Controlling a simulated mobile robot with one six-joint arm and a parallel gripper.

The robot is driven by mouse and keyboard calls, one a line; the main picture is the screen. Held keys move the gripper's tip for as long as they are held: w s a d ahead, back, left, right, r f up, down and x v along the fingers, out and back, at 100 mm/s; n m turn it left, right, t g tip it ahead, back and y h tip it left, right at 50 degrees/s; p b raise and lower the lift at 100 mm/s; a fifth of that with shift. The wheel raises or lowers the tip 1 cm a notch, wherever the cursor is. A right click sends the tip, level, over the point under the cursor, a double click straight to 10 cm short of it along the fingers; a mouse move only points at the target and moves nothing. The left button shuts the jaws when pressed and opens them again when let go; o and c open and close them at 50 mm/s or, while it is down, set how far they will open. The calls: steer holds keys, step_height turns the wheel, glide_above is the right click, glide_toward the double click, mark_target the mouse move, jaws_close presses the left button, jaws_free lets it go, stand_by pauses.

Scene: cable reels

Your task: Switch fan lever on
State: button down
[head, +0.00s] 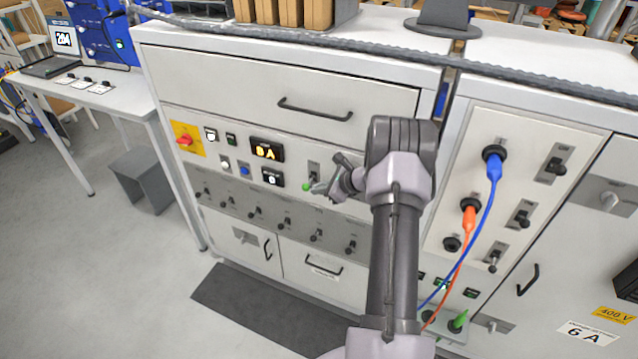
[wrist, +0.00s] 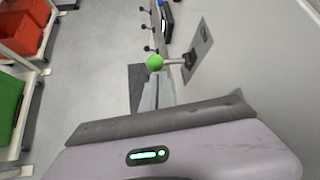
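The lever with a green ball knob (head: 306,187) sits on a small grey plate (head: 314,176) on the white cabinet's control panel. I cannot read the plate's label. In the wrist view the green knob (wrist: 155,62) stands out on a short metal stem from its plate (wrist: 200,45). My gripper (head: 322,188) is at the panel, right next to the knob. In the wrist view its narrow fingers (wrist: 158,92) look closed together, just below the knob in the picture. I cannot tell whether they touch it. Nothing shows between them.
A row of small black levers (head: 255,212) runs below the panel. A drawer handle (head: 315,110) juts out above. Blue and orange cables (head: 490,200) hang at right.

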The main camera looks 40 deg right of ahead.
steer(key=shift+w+d+r+b, duration=0.15)
steer(key=shift+r+b, duration=0.4)
steer(key=shift+r, duration=0.2)
stand_by(1.0)
steer(key=shift+r, duration=0.15)
stand_by(0.6)
steer(key=shift+r+p, duration=0.35)
steer(key=shift+r, duration=0.35)
